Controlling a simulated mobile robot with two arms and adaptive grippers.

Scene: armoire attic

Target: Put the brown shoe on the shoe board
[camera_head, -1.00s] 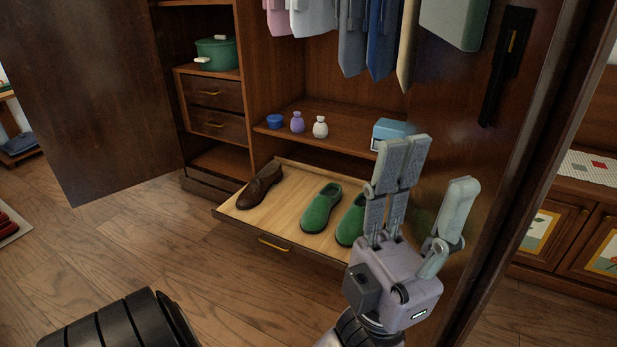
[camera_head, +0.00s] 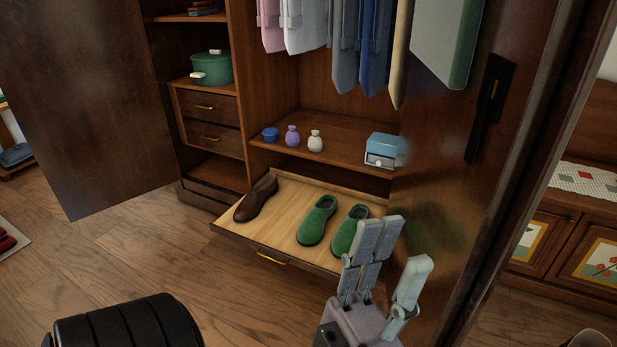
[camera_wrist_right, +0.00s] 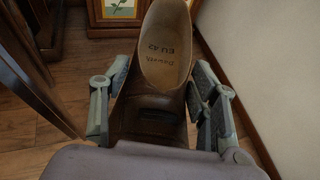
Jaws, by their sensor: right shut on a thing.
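In the head view one brown shoe (camera_head: 256,198) lies at the left of the pale pull-out shoe board (camera_head: 280,222), beside two green slippers (camera_head: 317,220). My left gripper (camera_head: 397,246) is open and empty, in front of the board's right end, fingers pointing up. In the right wrist view my right gripper (camera_wrist_right: 158,90) is shut on another brown shoe (camera_wrist_right: 150,125). Its tan insole with printed lettering faces the camera, and the fingers are on both its sides. In the head view my right gripper cannot be made out.
The open wardrobe door (camera_head: 85,110) stands at the left, and a dark side panel (camera_head: 440,170) rises at the right. Clothes (camera_head: 345,45) hang above the board. A shelf (camera_head: 340,140) holds small jars and a blue box (camera_head: 385,150). A low cabinet (camera_head: 565,245) stands farther right.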

